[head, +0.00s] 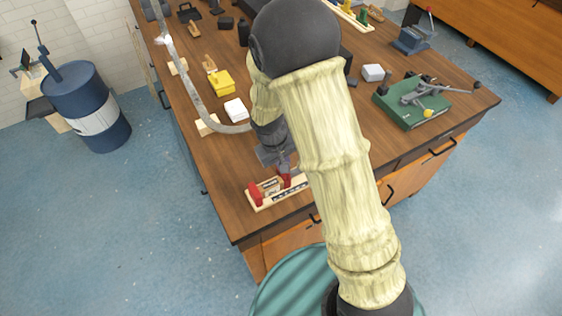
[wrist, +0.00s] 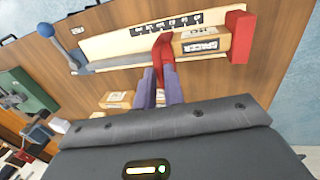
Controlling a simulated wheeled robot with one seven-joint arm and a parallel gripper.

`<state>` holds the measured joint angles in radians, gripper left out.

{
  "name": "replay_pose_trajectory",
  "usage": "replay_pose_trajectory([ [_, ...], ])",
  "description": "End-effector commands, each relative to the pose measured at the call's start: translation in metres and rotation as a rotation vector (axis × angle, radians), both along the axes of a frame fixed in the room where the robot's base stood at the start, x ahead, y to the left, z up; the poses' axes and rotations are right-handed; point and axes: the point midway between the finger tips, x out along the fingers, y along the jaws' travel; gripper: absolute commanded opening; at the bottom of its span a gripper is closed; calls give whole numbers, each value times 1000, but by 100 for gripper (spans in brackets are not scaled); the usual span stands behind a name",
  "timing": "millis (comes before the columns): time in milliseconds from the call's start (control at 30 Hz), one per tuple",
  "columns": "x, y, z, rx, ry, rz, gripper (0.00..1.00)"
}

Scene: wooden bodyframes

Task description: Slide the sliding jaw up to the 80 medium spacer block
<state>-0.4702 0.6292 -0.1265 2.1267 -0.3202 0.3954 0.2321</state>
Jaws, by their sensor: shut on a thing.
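The wooden fixture (head: 293,194) lies near the table's front edge; its pale base also shows in the wrist view (wrist: 110,45). A red fixed end jaw (wrist: 240,38) stands at its right end there. The red sliding jaw (wrist: 163,52) stands upright near the middle. A wooden block marked SPACER (wrist: 203,42) lies between the two jaws, close to both. I cannot tell whether the sliding jaw touches it, and its size marking is unreadable. My gripper (wrist: 160,75) is shut on the sliding jaw, with purple fingers either side of its near end; it also shows in the head view (head: 284,166).
A blue ball-ended lever (wrist: 46,30) is at the fixture's left end. A green device (head: 412,108) and a white box (head: 236,110) stand farther back on the table.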

Motion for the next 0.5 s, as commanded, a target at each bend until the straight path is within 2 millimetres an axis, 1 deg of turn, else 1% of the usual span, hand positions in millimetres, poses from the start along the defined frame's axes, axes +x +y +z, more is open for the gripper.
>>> replay_pose_trajectory([
  [200, 1, 1, 1, 2, -3, 2, 0],
  [233, 1, 1, 1, 2, -3, 2, 16],
  [300, 1, 1, 1, 2, -3, 2, 30],
  [333, 1, 1, 1, 2, -3, 2, 33],
  [500, 0, 1, 0, 1, -1, 2, 33],
])
